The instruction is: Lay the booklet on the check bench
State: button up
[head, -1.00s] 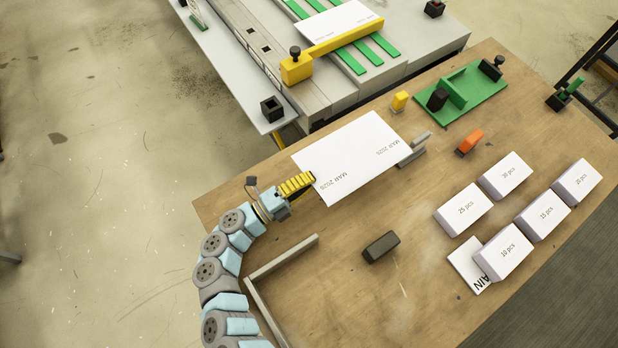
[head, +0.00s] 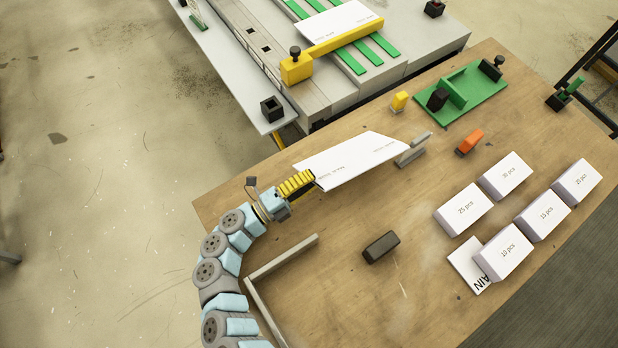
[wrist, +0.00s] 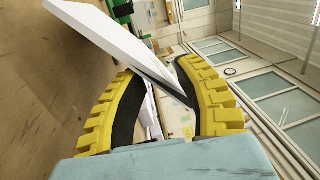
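The white booklet (head: 352,160), printed with small dark text, is tilted over the wooden check bench (head: 340,228) in the head view. My gripper (head: 314,175) is shut on the booklet's near-left corner. In the wrist view, the yellow fingers with black pads (wrist: 165,85) pinch the booklet (wrist: 115,35) at its edge, and it slants up and away to the left. The head view does not clearly show whether its lower edge touches the bench.
A grey upright stop (head: 412,150) stands by the booklet's far end. A grey rail (head: 282,258) and a dark block (head: 381,247) lie nearer. Labelled white stacks (head: 463,208) fill the right side. A green fixture (head: 462,98), yellow block (head: 400,100) and orange block (head: 470,141) stand behind.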

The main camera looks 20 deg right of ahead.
jog(key=b+v, duration=0.1)
jog(key=v, duration=1.1)
jog(key=shift+b, duration=0.4)
